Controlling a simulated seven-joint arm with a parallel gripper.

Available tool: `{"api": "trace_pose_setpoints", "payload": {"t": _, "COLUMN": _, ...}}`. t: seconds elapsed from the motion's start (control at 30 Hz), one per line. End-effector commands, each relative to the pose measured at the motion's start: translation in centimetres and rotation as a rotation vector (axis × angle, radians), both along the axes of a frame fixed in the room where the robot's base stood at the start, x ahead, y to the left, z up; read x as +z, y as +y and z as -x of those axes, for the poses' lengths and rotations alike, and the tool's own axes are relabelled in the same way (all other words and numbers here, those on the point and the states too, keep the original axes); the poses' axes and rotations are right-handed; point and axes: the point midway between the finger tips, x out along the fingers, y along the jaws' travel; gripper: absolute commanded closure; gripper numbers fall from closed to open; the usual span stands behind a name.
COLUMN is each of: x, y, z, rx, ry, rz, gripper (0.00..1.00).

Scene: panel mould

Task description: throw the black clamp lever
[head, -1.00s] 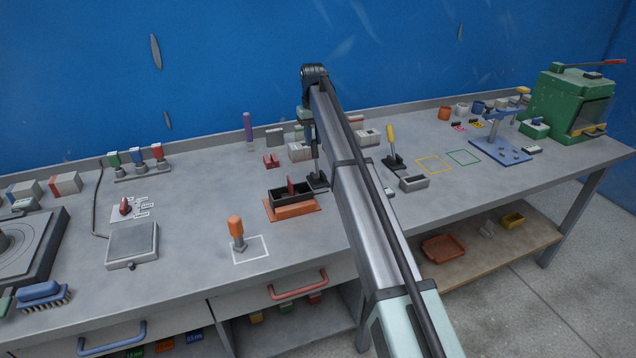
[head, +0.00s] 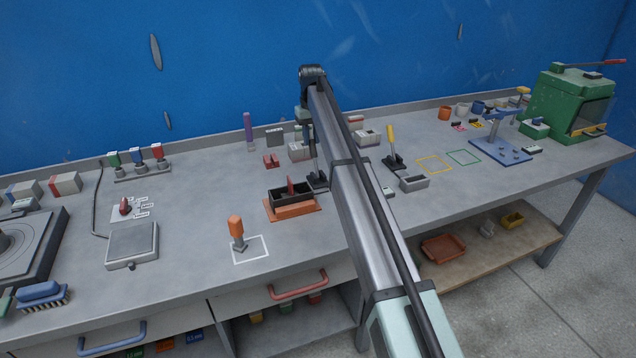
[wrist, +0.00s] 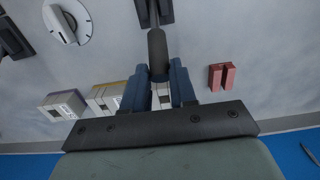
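The black clamp lever (head: 314,160) stands roughly upright on a small black base beside the orange and black mould (head: 292,201) in the head view. In the wrist view the lever's thick black grip (wrist: 157,46) points toward my gripper, and its base is at the top edge. My gripper (wrist: 159,76) has its two blue-grey fingers one on each side of the grip's end, close against it, and appears shut on it. In the head view my arm partly covers the gripper and the area around the lever.
A red notched block (wrist: 222,76) and pale boxes (wrist: 105,98) lie near the gripper. A yellow-handled lever (head: 391,145) and a grey open tray (head: 413,183) stand to the right of my arm. An orange-handled tool (head: 236,232) stands front left. The bench between it and the scale is clear.

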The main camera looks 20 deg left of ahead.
Motion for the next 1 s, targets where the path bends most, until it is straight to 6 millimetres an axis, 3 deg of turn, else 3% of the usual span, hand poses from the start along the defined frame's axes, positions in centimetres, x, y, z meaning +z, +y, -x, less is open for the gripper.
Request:
{"api": "trace_pose_setpoints", "payload": {"t": 0.23, "x": 0.0, "y": 0.0, "z": 0.0, "rx": 0.000, "ry": 0.001, "rz": 0.001, "gripper": 0.50}}
{"api": "trace_pose_setpoints", "payload": {"t": 0.57, "x": 0.2, "y": 0.0, "z": 0.0, "rx": 0.000, "ry": 0.001, "rz": 0.001, "gripper": 0.49}}
{"api": "trace_pose_setpoints", "payload": {"t": 1.0, "x": 3.3, "y": 0.0, "z": 0.0, "rx": 0.000, "ry": 0.001, "rz": 0.001, "gripper": 0.49}}
